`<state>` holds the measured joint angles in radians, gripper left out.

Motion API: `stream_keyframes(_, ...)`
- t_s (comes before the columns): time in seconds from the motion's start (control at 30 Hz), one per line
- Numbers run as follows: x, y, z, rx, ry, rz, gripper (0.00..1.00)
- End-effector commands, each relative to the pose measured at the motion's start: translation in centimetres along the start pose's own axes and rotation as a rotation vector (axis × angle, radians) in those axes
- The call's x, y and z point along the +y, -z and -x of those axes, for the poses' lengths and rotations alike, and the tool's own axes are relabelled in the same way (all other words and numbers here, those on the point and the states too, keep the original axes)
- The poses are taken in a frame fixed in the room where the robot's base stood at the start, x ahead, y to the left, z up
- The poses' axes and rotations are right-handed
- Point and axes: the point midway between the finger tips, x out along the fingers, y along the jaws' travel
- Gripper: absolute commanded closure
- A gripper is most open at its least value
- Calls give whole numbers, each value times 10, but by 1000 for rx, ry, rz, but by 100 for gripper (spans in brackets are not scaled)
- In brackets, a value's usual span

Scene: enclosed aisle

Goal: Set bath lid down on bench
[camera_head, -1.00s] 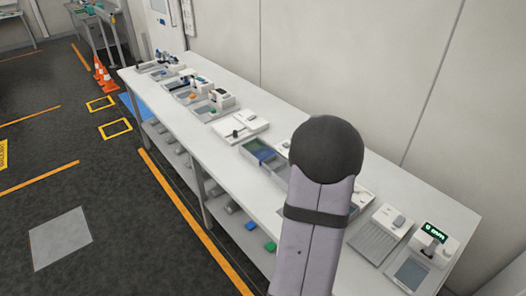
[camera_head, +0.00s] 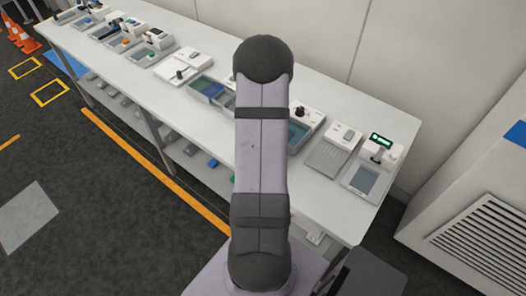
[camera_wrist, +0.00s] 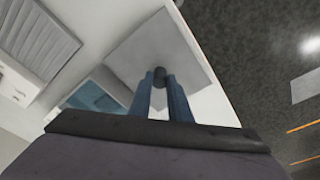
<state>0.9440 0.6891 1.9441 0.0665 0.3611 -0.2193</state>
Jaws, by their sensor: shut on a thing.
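In the wrist view the bath lid (camera_wrist: 188,60) is a flat grey square plate with a dark round knob. My gripper (camera_wrist: 160,78) has two blue fingers shut on that knob. The lid hangs over or lies near the edge of the white bench (camera_wrist: 112,13); I cannot tell whether it touches the top. A basin with a blue inside (camera_wrist: 98,98), perhaps the bath, shows beside the lid, partly hidden by it and by my wrist. In the head view the bench (camera_head: 240,50) runs diagonally, and my arm hides the gripper and lid.
A ridged grey tray unit (camera_head: 328,158) and an instrument with a green display (camera_head: 380,150) stand at the bench's near end. Several other devices line the bench. A white vented cabinet (camera_head: 470,215) stands at the right. A dark panel (camera_head: 370,275) shows at the bottom.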

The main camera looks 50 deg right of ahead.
Motion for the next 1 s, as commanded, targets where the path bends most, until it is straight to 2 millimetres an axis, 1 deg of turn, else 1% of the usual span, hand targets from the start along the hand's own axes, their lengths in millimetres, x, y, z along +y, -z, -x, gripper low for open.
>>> stream_keyframes(0.1, 0, -2, -10, -2, 0, 0, 100)
stream_keyframes(0.17, 0, -2, -12, -1, 0, 0, 100)
stream_keyframes(0.47, 0, -2, -14, 1, 0, 0, 100)
stream_keyframes(0.6, 0, -3, -18, 1, 0, 0, 100)
stream_keyframes(0.63, 0, -3, -18, 1, 0, 0, 78)
stream_keyframes(0.7, 0, -3, -17, 1, 0, 0, 64)
stream_keyframes(1.0, 0, -2, -16, 0, 0, 0, 64)
